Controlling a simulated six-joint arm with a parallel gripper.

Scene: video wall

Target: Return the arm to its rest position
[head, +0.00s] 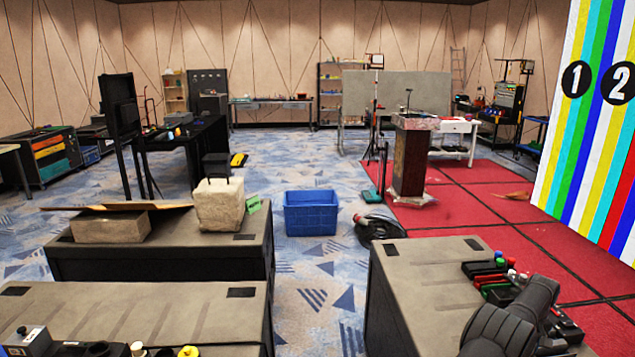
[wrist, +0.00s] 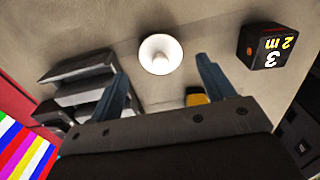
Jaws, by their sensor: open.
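My gripper (wrist: 162,65) shows in the wrist view with its two blue-grey fingers spread wide apart and nothing held between them. The fingers point toward a grey-beige surface (wrist: 205,25). A round white object (wrist: 160,54) appears between the fingertips, with a clear gap to each side. A yellow object (wrist: 197,97) is partly hidden behind the gripper body near the right finger. In the head view, dark links of my arm show at the lower right; the gripper itself cannot be made out there.
A black box marked "3" and "2 m" (wrist: 265,46) lies right of the fingers; dark blocks (wrist: 80,80) lie left. In the head view, small items (head: 490,270) crowd the right case (head: 420,290). A blue bin (head: 311,215) stands on the floor. The striped video wall (head: 600,130) rises at right.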

